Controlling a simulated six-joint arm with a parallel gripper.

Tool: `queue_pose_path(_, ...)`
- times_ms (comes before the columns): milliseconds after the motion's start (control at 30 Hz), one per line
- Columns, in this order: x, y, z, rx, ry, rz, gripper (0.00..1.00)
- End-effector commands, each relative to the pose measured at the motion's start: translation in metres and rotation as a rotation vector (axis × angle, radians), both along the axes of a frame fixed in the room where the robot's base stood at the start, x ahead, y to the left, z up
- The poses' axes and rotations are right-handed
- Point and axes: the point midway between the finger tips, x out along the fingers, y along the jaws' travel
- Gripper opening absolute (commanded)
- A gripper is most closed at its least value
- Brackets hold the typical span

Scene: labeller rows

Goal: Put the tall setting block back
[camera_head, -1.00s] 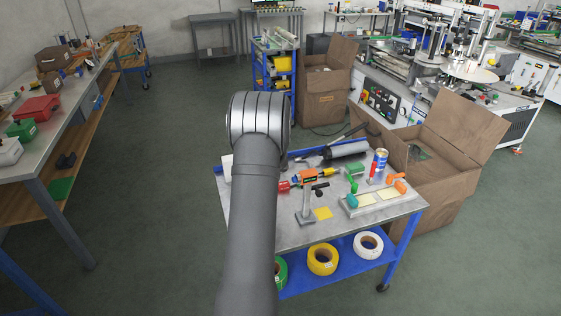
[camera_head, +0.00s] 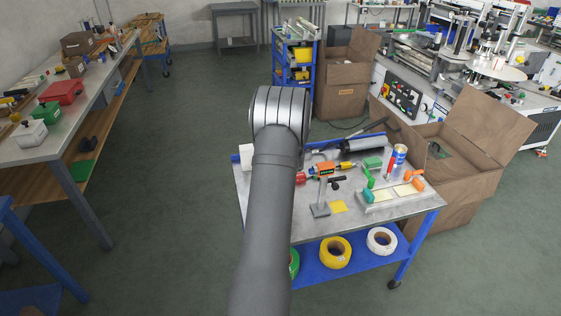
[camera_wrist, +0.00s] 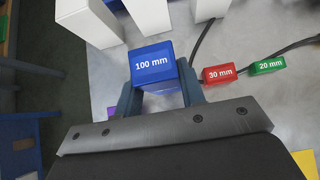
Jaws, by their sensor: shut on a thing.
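In the wrist view, my gripper (camera_wrist: 158,88) is shut on a tall block with a blue top marked "100 mm" (camera_wrist: 155,62). In the head view, my own arm hides the gripper and the block.
White blocks (camera_wrist: 90,22) stand beyond the held block. Rolls of tape, one yellow (camera_head: 335,253), lie on the blue shelf. A cardboard box (camera_head: 465,190) stands right.

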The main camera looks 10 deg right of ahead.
Motion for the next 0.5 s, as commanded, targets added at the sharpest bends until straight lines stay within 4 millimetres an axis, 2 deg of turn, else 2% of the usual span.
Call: queue_pose_path(500,0.000,0.000,-0.029,0.001,0.000,0.000,0.00)
